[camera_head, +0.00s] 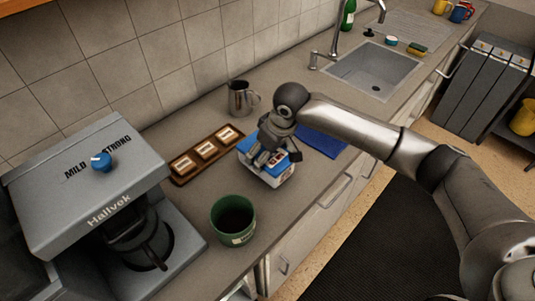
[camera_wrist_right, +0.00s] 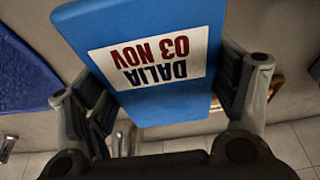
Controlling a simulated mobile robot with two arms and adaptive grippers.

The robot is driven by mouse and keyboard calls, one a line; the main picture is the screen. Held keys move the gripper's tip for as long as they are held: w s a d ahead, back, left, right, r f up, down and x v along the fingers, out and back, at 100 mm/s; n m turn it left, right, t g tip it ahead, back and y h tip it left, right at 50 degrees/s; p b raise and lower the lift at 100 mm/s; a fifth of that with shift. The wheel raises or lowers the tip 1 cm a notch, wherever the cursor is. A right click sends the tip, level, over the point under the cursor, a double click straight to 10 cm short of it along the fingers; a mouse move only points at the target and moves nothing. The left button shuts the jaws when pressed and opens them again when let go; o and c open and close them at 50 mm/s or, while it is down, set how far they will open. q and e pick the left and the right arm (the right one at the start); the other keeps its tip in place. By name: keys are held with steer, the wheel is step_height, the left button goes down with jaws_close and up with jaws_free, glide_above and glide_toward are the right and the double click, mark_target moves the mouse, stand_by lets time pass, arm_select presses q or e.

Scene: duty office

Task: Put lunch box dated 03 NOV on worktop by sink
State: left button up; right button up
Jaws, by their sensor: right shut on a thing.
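The lunch box (camera_head: 279,172) is white with a blue lid. It is at the worktop (camera_head: 300,190) between the green mug and a blue mat; I cannot tell whether it is resting or just lifted. In the right wrist view the blue lid (camera_wrist_right: 160,108) carries a white label reading "DALIA 03 NOV", upside down. My right gripper (camera_head: 271,153) is above the box and shut on it, with a finger on either side in the wrist view (camera_wrist_right: 165,92). The sink (camera_head: 376,70) is set into the worktop farther back on the right. My left gripper is not in view.
A blue mat (camera_head: 323,142) lies just right of the box. A wooden tray (camera_head: 181,179), a metal jug (camera_head: 240,99), a green mug (camera_head: 233,218) and a coffee machine (camera_head: 85,185) stand nearby. A sponge (camera_head: 417,50) lies behind the sink. Worktop before the sink looks clear.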

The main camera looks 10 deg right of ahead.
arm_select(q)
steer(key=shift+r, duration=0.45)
arm_select(e)
steer(key=shift+f, duration=0.75)
steer(key=shift+f, duration=0.15)
steer(key=o, duration=1.3)
steer(key=shift+c, duration=0.2)
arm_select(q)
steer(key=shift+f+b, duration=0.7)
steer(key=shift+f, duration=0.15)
arm_select(e)
steer(key=v, duration=1.2)
steer(key=shift+s, duration=0.1)
